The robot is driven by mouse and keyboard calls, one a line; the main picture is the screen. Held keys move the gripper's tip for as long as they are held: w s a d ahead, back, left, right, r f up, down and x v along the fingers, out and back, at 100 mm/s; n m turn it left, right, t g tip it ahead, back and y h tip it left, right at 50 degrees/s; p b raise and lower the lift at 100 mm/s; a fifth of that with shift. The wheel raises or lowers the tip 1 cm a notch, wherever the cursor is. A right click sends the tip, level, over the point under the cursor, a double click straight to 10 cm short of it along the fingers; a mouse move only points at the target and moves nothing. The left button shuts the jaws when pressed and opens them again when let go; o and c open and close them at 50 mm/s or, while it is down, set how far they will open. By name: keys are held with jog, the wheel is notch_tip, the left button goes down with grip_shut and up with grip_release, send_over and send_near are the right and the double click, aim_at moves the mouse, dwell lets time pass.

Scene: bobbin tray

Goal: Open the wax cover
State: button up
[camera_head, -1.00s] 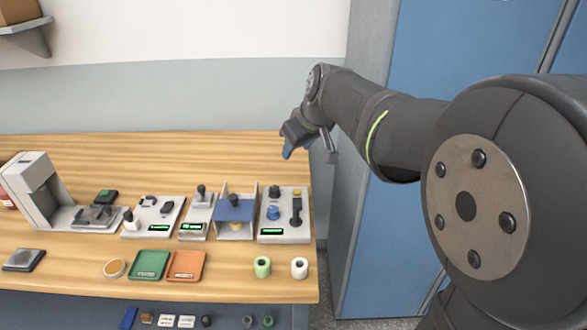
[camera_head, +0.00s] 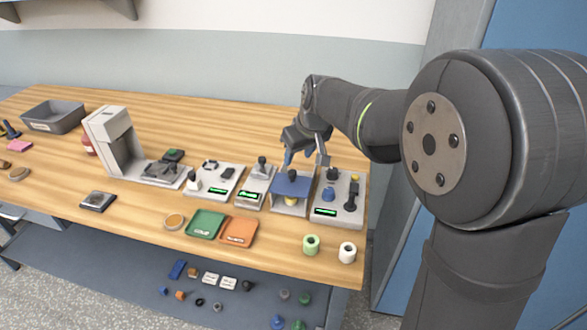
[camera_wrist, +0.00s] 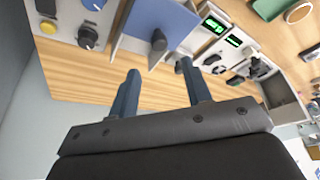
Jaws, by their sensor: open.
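The wax cover looks to be the blue panel (camera_head: 291,187) with a dark knob (camera_head: 292,174), set between two pale side walls. Something yellow (camera_head: 291,201) shows under it. In the wrist view the blue panel (camera_wrist: 160,17) is at the top, with its dark knob (camera_wrist: 158,41) pointing toward me. My gripper (camera_head: 305,158) is open and empty, behind and above the panel. In the wrist view my fingers (camera_wrist: 162,82) are apart, with the knob beyond them, roughly in line with the gap. They do not appear to touch it.
A box with a blue knob (camera_head: 328,195) and a dark lever stands right of the cover. Boxes with green displays (camera_head: 250,196) stand left. Green (camera_head: 206,224) and orange trays (camera_head: 239,231) and two spools (camera_head: 311,244) lie in front. The table behind is clear.

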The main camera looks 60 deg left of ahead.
aim_at(292, 172)
jog(key=x, duration=0.7)
jog(key=shift+a+f, duration=0.15)
jog(key=shift+f, duration=0.15)
